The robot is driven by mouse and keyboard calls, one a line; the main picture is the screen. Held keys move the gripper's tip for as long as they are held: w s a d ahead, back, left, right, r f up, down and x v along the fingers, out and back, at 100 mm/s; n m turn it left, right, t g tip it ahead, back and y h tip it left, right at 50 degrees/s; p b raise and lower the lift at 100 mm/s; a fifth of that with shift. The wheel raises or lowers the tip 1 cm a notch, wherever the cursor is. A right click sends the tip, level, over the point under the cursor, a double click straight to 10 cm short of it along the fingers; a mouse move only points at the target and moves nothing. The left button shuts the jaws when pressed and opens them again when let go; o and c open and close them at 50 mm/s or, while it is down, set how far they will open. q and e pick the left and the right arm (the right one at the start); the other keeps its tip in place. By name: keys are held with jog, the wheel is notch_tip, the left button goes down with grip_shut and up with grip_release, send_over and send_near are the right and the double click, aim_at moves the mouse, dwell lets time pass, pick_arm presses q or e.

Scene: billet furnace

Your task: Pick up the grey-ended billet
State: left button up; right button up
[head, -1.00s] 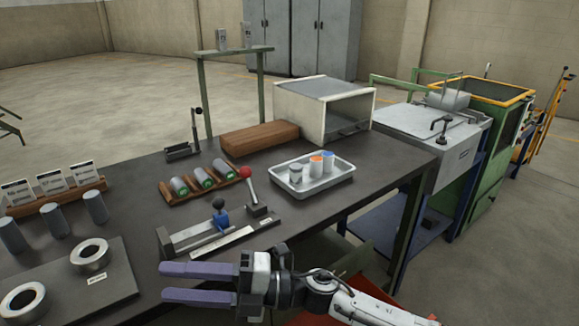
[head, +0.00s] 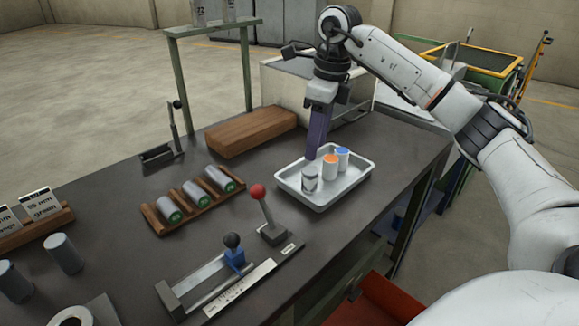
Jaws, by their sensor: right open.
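The grey-ended billet (head: 311,179) stands upright at the left of a group of three in the white tray (head: 331,200). An orange-topped billet (head: 330,168) and a blue-topped billet (head: 343,158) stand just to its right and behind. My right gripper (head: 315,154) is open and empty, its purple fingers pointing down over the tray. The fingertips show just above and behind the grey-ended billet; the fingers are seen nearly edge-on, so the gap between them is hidden. I cannot tell if they touch anything. My left gripper is not in view.
A wooden rack (head: 196,206) with several green-ended billets lies left of the tray. A red-knobbed lever (head: 262,207) and a measuring fixture (head: 222,281) stand in front. A wooden block (head: 250,131) and the furnace box (head: 285,88) are behind.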

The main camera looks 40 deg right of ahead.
aim_at(310, 171)
jog(key=shift+w+f, duration=0.25)
jog(key=shift+f, duration=0.25)
jog(key=shift+w+f, duration=0.2)
jog(key=shift+f, duration=0.25)
notch_tip(310, 171, down, 2)
jog(key=shift+s+f, duration=0.1)
jog(key=shift+s, duration=0.05)
jog(key=shift+f, duration=0.6)
jog(key=f, duration=0.4)
jog(key=shift+w+f, duration=0.2)
jog(key=shift+w, duration=0.15)
jog(key=shift+f, duration=0.15)
grip_shut()
jog(key=shift+w, duration=0.1)
